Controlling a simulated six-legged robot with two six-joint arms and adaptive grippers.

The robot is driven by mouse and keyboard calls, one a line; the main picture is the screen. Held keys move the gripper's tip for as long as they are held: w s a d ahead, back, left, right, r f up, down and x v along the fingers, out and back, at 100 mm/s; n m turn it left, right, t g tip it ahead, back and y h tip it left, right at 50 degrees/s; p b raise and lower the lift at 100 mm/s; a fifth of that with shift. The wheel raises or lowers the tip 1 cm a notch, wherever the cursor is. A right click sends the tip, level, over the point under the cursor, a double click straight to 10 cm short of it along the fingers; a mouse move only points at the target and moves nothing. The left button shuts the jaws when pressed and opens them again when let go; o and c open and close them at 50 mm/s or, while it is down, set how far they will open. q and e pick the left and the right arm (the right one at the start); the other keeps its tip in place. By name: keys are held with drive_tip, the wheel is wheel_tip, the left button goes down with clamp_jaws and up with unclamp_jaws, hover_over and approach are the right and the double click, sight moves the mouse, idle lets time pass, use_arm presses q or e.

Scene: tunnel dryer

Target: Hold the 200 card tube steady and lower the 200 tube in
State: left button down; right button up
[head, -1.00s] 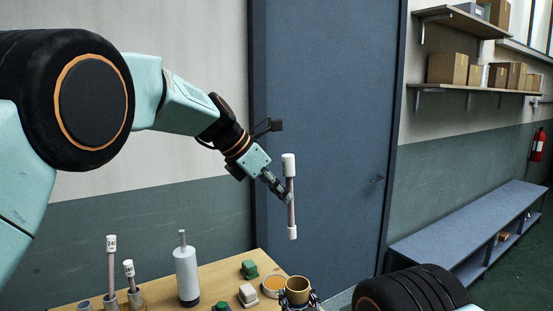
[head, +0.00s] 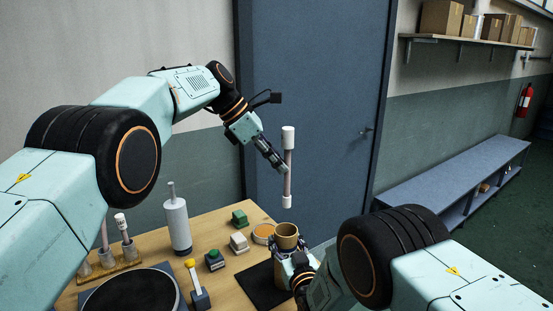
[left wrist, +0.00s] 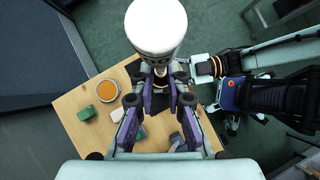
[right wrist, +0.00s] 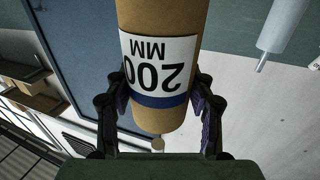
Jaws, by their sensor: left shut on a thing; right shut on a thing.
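The 200 card tube (head: 287,236) is a brown, open-topped cylinder, standing upright over the table's right part. My right gripper (head: 287,262) is shut around it. The right wrist view shows the card tube (right wrist: 160,112) between the fingers, its "200 MM" label upside down. The 200 tube (head: 288,178) is slim and pinkish with white end caps. My left gripper (head: 285,168) is shut on it and holds it upright. Its lower cap is just above the card tube's mouth, apart from it. The left wrist view shows its white upper cap (left wrist: 155,28), hiding what lies below.
A rack (head: 110,266) with tubes and a white bottle (head: 177,226) stand at the left. A black mat (head: 262,287) lies below.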

use_arm(q)
wheel_tip(320, 180, down, 16)
drive_tip(key=shift+f, duration=0.25)
idle(1.6)
idle(0.6)
drive_tip(key=c, duration=1.3)
unclamp_jaws()
drive_tip(key=shift+o, duration=0.2)
wheel_tip(320, 180, up, 7)
idle(0.4)
